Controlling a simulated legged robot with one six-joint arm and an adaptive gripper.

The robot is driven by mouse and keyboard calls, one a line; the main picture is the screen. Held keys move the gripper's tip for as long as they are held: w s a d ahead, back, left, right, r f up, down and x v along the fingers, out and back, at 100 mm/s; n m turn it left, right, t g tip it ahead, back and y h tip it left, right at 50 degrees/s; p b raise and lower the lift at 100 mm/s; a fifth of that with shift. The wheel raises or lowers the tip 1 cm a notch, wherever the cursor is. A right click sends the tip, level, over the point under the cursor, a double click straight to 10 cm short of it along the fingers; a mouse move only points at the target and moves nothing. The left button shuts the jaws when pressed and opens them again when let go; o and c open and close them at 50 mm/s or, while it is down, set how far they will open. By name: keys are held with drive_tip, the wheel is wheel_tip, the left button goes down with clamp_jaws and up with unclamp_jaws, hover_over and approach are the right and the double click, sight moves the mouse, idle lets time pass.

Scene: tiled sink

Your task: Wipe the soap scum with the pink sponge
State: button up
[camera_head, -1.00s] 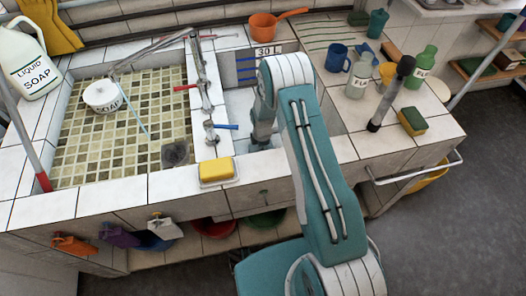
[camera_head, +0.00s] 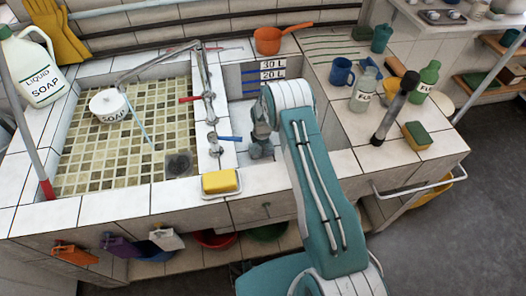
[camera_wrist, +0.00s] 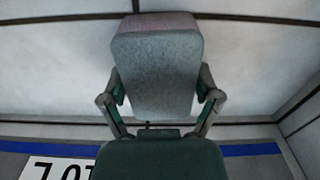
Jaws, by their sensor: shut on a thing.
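The sponge (camera_wrist: 157,72) stands upright in the wrist view, with a grey face toward the camera and a pinkish top edge. My gripper (camera_wrist: 158,100) is shut on it, with a finger at each side. In the head view my gripper (camera_head: 259,146) is down inside the narrow right basin (camera_head: 240,105), partly hidden by my arm. The sponge cannot be made out there. Beyond the sponge is a pale tiled surface (camera_wrist: 50,75). Whether the sponge touches it is unclear. I cannot make out soap scum.
A yellow sponge (camera_head: 220,182) sits in a dish on the front ledge. Taps (camera_head: 212,105) stand left of the basin. An orange pan (camera_head: 270,40) is behind it. Bottles (camera_head: 365,92) and a green-yellow sponge (camera_head: 417,136) stand on the right counter.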

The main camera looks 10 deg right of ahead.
drive_tip(key=shift+w, duration=0.4)
drive_tip(key=shift+s, duration=0.1)
drive_tip(key=shift+s+r, duration=0.15)
drive_tip(key=shift+s, duration=1.6)
drive_tip(key=shift+s+f, duration=0.15)
drive_tip(key=shift+s, duration=1.95)
drive_tip(key=shift+s+f, duration=0.1)
drive_tip(key=shift+s, duration=1.95)
drive_tip(key=shift+w+r, duration=0.1)
drive_tip(key=shift+r, duration=2.95)
drive_tip(key=shift+r, duration=0.1)
